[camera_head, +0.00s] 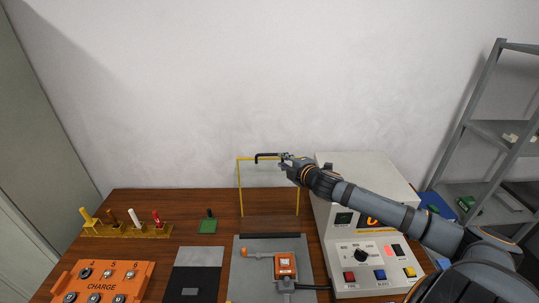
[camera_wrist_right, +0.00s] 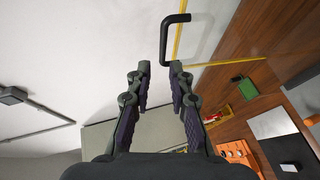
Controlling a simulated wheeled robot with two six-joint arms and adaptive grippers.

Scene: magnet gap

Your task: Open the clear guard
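The clear guard is a see-through panel with a thin yellow frame (camera_head: 239,188). It stands upright at the back of the table in the head view. A black bar handle (camera_head: 265,155) sits along its top edge. In the right wrist view the handle (camera_wrist_right: 164,42) lies just beyond my fingertips, with one end close to the right-hand fingertip. My right gripper (camera_head: 284,159) is at the guard's top right corner. Its fingers (camera_wrist_right: 160,68) are apart with nothing between them. Whether a finger touches the handle I cannot tell. My left gripper is out of view.
A grey plate (camera_head: 240,272) with an orange-and-grey device (camera_head: 284,265) lies in front of the guard. A control box (camera_head: 345,178) stands right, under my right arm. An orange CHARGE block (camera_head: 128,286), a yellow peg rack (camera_head: 125,231) and a green block (camera_head: 208,226) are left.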

